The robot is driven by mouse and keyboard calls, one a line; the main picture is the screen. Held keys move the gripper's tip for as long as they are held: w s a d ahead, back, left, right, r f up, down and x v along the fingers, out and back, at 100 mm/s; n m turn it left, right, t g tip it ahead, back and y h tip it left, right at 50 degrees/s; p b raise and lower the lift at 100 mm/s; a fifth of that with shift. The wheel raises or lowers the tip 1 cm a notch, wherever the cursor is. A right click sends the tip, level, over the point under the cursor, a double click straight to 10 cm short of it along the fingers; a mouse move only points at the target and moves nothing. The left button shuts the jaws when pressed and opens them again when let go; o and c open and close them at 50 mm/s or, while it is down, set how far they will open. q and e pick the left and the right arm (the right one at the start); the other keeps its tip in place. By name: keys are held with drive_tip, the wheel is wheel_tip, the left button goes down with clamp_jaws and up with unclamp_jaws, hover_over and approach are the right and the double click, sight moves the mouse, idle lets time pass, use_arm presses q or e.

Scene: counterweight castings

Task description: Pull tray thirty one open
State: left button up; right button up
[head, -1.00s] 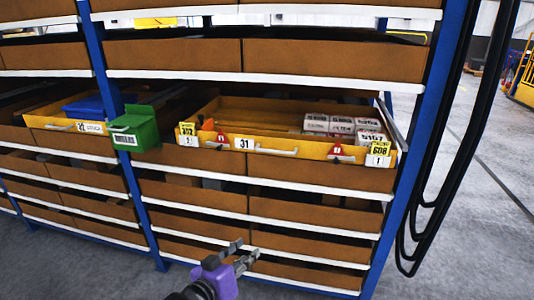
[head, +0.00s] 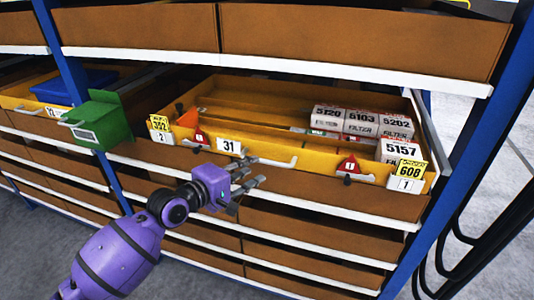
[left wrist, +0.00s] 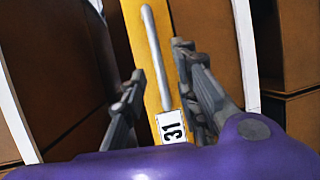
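Tray thirty one (head: 215,157) is a yellow tray on the rack, its front sticking out a little past the shelf edge. A white label reading 31 (head: 229,146) and a pale bar handle (head: 268,161) are on its front. My left gripper (head: 254,180) is open and empty, just in front of the handle. In the left wrist view, the handle (left wrist: 157,55) and the label (left wrist: 172,127) show between the two spread fingers (left wrist: 160,85); the fingers do not touch the handle visibly. My right gripper is not in view.
Filter boxes (head: 360,124) sit at the tray's right side. Tags 352 (head: 159,127) and 608 (head: 407,175) stand at its front corners. A green bin (head: 98,121) hangs left of it. Blue rack posts (head: 462,150) flank the tray; brown bins (head: 320,200) lie below.

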sight(264, 162)
use_arm(q)
drive_tip(key=shift+w+d+r, duration=0.2)
drive_tip(key=shift+d, duration=0.4)
drive_tip(key=x, duration=0.5)
drive_tip(key=shift+w+a+f, duration=0.1)
drive_tip(key=shift+f, duration=0.1)
drive_tip(key=shift+w, duration=0.1)
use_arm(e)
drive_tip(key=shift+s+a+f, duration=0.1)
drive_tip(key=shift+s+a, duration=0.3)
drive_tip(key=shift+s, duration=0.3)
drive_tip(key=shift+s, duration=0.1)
use_arm(q)
clamp_jaws()
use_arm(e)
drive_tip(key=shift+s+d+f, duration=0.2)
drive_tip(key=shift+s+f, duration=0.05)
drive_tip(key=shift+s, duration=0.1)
